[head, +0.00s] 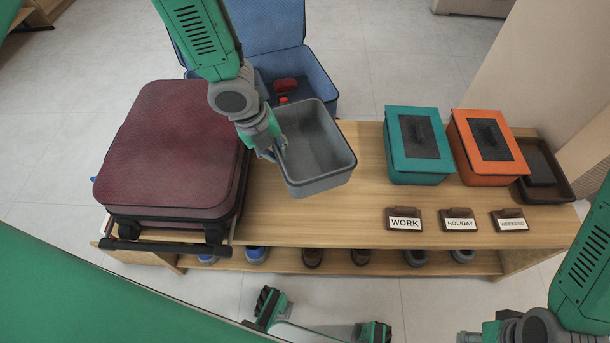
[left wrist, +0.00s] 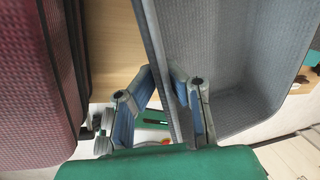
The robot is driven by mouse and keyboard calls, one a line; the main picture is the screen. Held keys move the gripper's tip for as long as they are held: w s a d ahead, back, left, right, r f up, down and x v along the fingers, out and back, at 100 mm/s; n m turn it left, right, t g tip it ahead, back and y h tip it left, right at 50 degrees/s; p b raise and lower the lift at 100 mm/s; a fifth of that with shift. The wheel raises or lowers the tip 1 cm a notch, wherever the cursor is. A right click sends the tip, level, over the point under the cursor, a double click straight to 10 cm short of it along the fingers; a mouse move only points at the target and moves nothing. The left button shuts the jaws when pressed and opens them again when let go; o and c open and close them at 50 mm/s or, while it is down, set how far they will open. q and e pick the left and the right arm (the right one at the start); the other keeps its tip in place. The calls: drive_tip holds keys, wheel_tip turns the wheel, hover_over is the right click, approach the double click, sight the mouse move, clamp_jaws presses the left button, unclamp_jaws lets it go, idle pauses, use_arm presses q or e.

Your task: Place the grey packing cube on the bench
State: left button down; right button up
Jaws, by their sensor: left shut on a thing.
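The grey packing cube (head: 318,152) is an open, empty box, tilted a little in the head view. My left gripper (head: 275,150) is shut on its left wall. In the left wrist view the fingers (left wrist: 165,95) are at the wall of the cube (left wrist: 235,65), which fills the right side. The cube appears to be held above the wooden bench (head: 300,225), over its middle, between the maroon suitcase and the teal box. Its underside is hidden.
The maroon suitcase (head: 175,150) stands close left of the cube. An open blue suitcase (head: 265,45) is behind. A teal box (head: 417,150), an orange box (head: 487,150) and a brown tray (head: 540,175) stand right, behind the label signs (head: 404,220). The bench's middle is bare. Shoes sit below.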

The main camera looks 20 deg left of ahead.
use_arm(q)
wheel_tip(320, 180, down, 10)
drive_tip(key=b, duration=0.4)
drive_tip(key=shift+b, duration=0.35)
drive_tip(key=shift+r, duration=0.1)
drive_tip(key=c, duration=1.7)
unclamp_jaws()
drive_tip(key=p+v, duration=0.5)
drive_tip(key=v, duration=0.7)
